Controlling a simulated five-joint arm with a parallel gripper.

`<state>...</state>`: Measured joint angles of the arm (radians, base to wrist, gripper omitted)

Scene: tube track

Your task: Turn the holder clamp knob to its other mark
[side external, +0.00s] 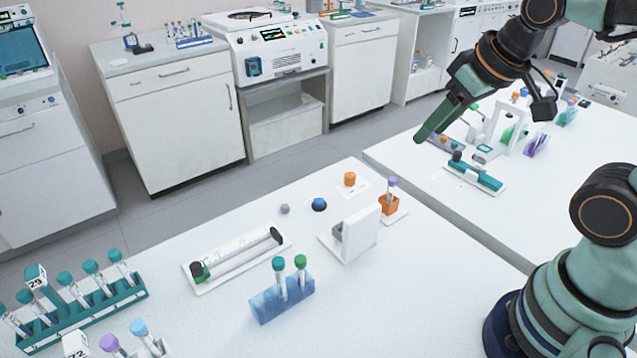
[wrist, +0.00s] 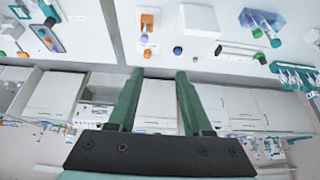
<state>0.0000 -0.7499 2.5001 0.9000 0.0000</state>
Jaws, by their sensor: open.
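A white upright bracket (side external: 361,234) stands on the near bench, with a grey round part (side external: 338,231) on its left side that looks like a knob; its marks cannot be made out. The bracket shows as a white block (wrist: 199,19) in the wrist view. Behind it is an orange holder (side external: 389,206) with a purple-capped tube (side external: 392,187) upright in it. My gripper (side external: 422,137) is in the air beyond the bracket, near the far bench, apart from everything. In the wrist view my gripper (wrist: 160,76) has its two green fingers spread with nothing between them.
An orange cap (side external: 349,179), a blue knob-like piece (side external: 319,204) and a small grey piece (side external: 285,209) lie left of the bracket. A long tray (side external: 232,268) with a tube, a blue rack (side external: 283,303) and a teal rack (side external: 82,319) stand nearer. Front-right bench is clear.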

